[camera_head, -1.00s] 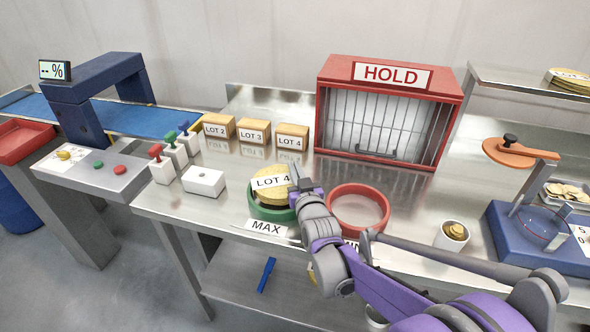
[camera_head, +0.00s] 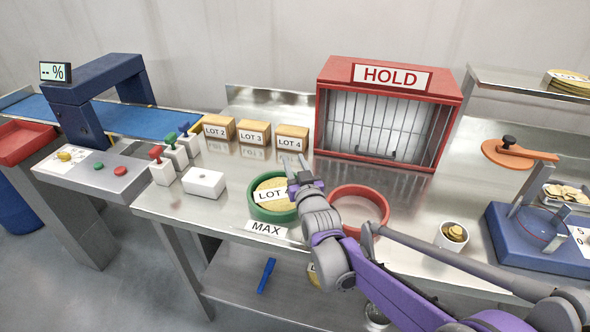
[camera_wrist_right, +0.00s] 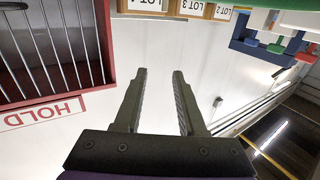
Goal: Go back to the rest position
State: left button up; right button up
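My right gripper (camera_head: 294,166) is above the steel bench, just above and behind the green ring (camera_head: 256,210). The right wrist view shows its two fingers (camera_wrist_right: 160,80) apart with nothing between them. A yellow disc with a LOT label (camera_head: 268,184) lies inside the green ring, by the MAX label (camera_head: 266,229). My right arm partly covers the disc and the ring's right side. My left gripper is in neither view.
A red ring (camera_head: 380,204) stands right of my forearm. The red HOLD cage (camera_head: 390,75) is behind, with several lot blocks (camera_head: 254,133) to its left. A white cup (camera_head: 452,237) and a blue device (camera_head: 515,240) stand at right.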

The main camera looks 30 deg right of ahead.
notch_tip(320, 180, up, 7)
jog(key=p, duration=0.1)
jog(key=s+a+f+n+g+y+p, duration=0.1)
jog(key=s+a+f+g, duration=0.3)
jog(key=s, duration=0.5)
jog(key=s+a+f+n+g+y+p, duration=0.1)
jog(key=s+a+f+g+y+p, duration=0.2)
jog(key=s+a+f, duration=0.3)
jog(key=s+a+f+n+g+y+p, duration=0.1)
jog(key=s+a+f+n+g+p, duration=0.1)
jog(key=s+a, duration=0.7)
jog(key=s+f+g+p, duration=0.1)
jog(key=s+f+g, duration=0.1)
jog(key=s+f, duration=0.1)
jog(key=shift+s+a+g+y+p, duration=0.15)
jog(key=shift+g+y+p, duration=0.15)
jog(key=shift+y, duration=0.1)
